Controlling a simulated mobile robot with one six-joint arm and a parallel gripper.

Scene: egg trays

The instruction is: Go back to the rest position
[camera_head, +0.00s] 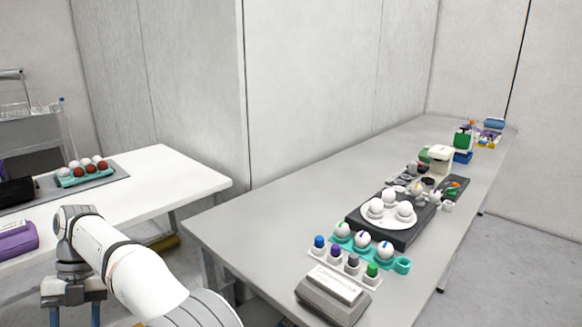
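My gripper (74,312) hangs pointing down at the lower left, in front of the white table (195,180). Its two blue-grey fingers stand apart, with nothing visible between them; the fingertips run off the bottom edge. A teal egg tray (70,183) with several white and red-brown eggs lies on a grey mat (118,170) on the white table. On the long grey table (260,220), a teal holder (402,265) carries three marked white eggs. Behind it, three white eggs rest on a white plate (376,220) on a black device (408,240).
Capped bottles in blue, purple, grey and green (335,256) and a grey box-like device (333,297) stand at the grey table's near end. A purple object (18,238) lies near my wrist. More equipment stands farther back. The grey table's left half is clear.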

